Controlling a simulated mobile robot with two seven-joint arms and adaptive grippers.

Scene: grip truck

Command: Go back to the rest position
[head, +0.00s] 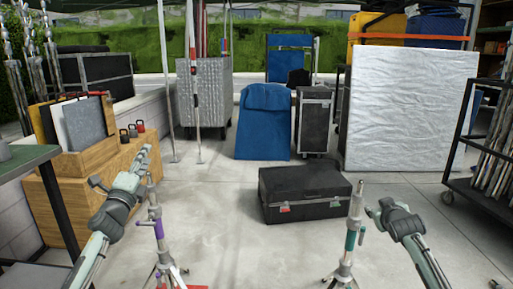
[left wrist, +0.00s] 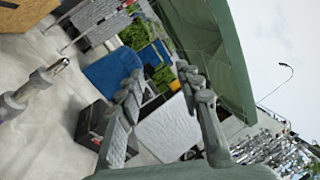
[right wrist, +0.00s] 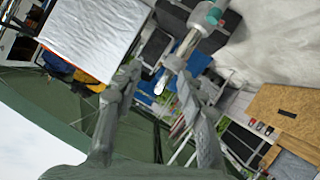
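My left gripper (head: 143,160) is raised at the left, close to the top of a light stand with a purple collar (head: 156,228). Its two fingers are apart and empty in the left wrist view (left wrist: 160,75), with a stand's tip (left wrist: 62,65) off to the left. My right gripper (head: 376,209) is at the right, just beside a light stand with a teal collar (head: 350,240). Its fingers are apart in the right wrist view (right wrist: 155,72). That stand's tip (right wrist: 160,86) shows in the gap there, but I cannot tell its depth; nothing appears gripped.
A black case (head: 305,192) lies on the floor ahead. A wooden box (head: 100,172) with boards and small weights stands left, by a green-topped table (head: 22,158). A silver-wrapped panel (head: 408,110) and a rack cart (head: 485,150) stand right. Floor between the stands is clear.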

